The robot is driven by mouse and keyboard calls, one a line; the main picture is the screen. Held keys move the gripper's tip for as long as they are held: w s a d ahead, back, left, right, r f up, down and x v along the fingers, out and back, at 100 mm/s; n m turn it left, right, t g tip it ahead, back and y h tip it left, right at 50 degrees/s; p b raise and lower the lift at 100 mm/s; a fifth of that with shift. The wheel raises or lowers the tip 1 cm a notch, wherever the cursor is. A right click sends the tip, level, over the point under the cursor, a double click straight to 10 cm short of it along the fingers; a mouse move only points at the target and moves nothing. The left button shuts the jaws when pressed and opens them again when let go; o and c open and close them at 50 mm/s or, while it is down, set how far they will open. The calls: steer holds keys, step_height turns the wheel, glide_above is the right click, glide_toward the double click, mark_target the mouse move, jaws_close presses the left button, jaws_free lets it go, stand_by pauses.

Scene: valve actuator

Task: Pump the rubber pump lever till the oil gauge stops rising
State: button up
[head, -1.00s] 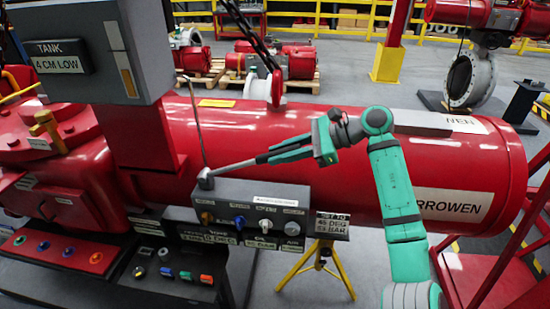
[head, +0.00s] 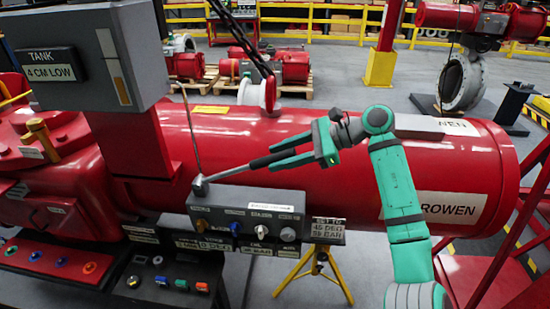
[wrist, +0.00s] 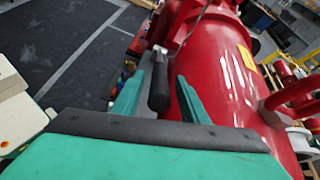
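The pump lever (head: 228,173) is a thin grey rod with a black rubber grip. It rises slightly to the right from a pivot on the control box (head: 262,200). My gripper (head: 270,158) has its fingers on either side of the black grip. In the wrist view, the grip (wrist: 158,88) sits between the two green fingers (wrist: 160,98), with gaps visible on both sides. The oil gauge (head: 114,68) is a vertical strip on the grey tank panel, with an orange-brown portion at its lower end. Its label reads "TANK 4 CM LOW".
The large red cylinder (head: 350,175) lies just behind the lever and my gripper. A button panel (head: 170,284) is below.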

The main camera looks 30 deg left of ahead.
steer(key=v, duration=0.8)
steer(key=shift+d+r, duration=0.2)
steer(key=shift+d, duration=0.2)
steer(key=shift+w, duration=0.1)
